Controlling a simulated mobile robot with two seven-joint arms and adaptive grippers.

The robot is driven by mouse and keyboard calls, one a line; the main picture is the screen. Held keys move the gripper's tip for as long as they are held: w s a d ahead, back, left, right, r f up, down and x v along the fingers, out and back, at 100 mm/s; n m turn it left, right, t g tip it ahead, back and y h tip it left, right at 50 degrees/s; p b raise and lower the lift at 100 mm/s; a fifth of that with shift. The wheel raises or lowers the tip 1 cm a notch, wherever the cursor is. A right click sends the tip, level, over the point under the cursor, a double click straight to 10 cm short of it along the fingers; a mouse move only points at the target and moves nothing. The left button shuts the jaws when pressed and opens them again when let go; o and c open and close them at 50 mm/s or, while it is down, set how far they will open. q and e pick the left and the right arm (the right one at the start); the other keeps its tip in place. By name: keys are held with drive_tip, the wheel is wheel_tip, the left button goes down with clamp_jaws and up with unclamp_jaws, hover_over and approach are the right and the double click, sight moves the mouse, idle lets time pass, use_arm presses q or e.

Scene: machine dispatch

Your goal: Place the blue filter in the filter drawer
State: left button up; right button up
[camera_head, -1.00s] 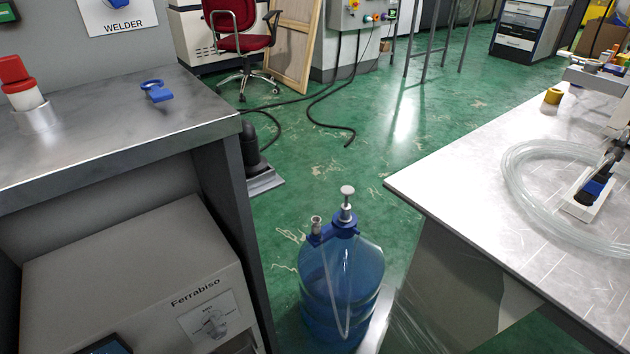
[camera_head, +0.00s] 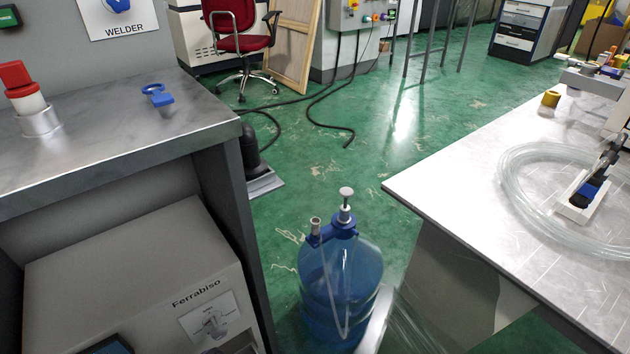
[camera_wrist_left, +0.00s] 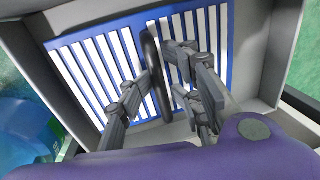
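The blue filter (camera_wrist_left: 85,62), a flat blue frame with white slats, shows in the left wrist view. It sits inside the grey walls of a box-like drawer (camera_wrist_left: 254,50). A dark, curved handle (camera_wrist_left: 154,60) stands up from the middle of the filter. My left gripper (camera_wrist_left: 162,80) is over the filter with its fingers apart, on both sides of the handle. The fingers do not look closed on it. The lower part of the filter is hidden behind the fingers and the purple wrist. Neither the filter nor a gripper shows in the head view.
In the head view a blue water bottle (camera_head: 341,285) stands on the floor between a grey bench (camera_head: 110,135) and a white-topped table (camera_head: 470,170). A coiled clear hose (camera_head: 515,185) lies on the table. Green floor beyond is mostly clear, with cables.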

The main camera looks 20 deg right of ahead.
use_arm(q)
wheel_tip(320, 180, up, 10)
drive_tip(key=d+p, duration=0.1)
drive_tip(key=p, duration=0.2)
drive_tip(key=shift+w+d+r, duration=0.25)
drive_tip(key=shift+w+d, duration=0.05)
use_arm(e)
drive_tip(key=shift+t, duration=0.3)
drive_tip(key=r, duration=0.2)
drive_tip(key=w+r, duration=0.1)
drive_tip(key=r, duration=0.1)
drive_tip(key=shift+w+r, duration=0.1)
drive_tip(key=shift+w, duration=0.1)
